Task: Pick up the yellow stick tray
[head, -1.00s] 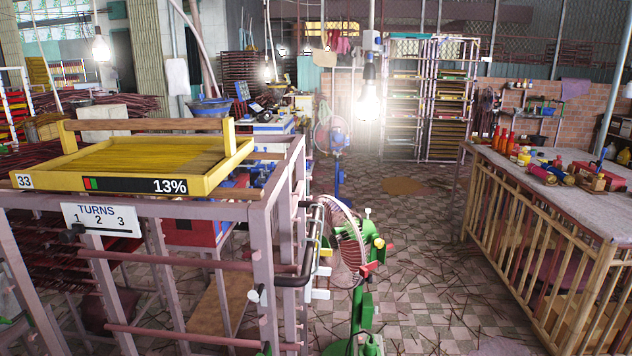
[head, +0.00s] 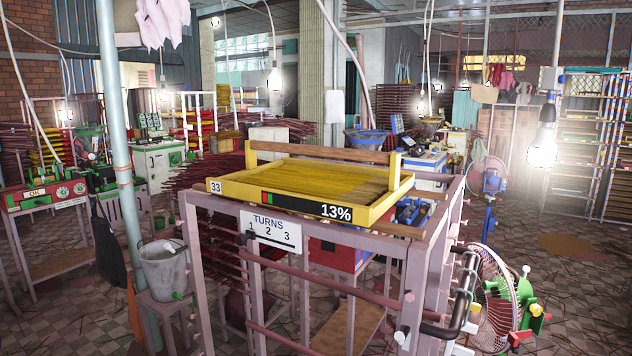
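The yellow stick tray (head: 306,211) rests on top of a pinkish metal rack (head: 434,262) near the middle of the head view. It is filled with thin yellow sticks. It has a wooden bar (head: 322,154) along its far side. Its front carries a "33" label and a dark strip reading "13%". A white sign (head: 270,231) reading "TURNS 1 2 3" hangs on the rack below it. Neither of my grippers shows in the head view, and nothing is seen touching the tray.
A fan (head: 498,298) with green parts stands close to the rack's right side. On the left, a pale pole (head: 119,160) and a grey bucket (head: 164,270) on a stool stand near the rack. A bulb (head: 542,150) hangs at the right. Open floor lies at the far right.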

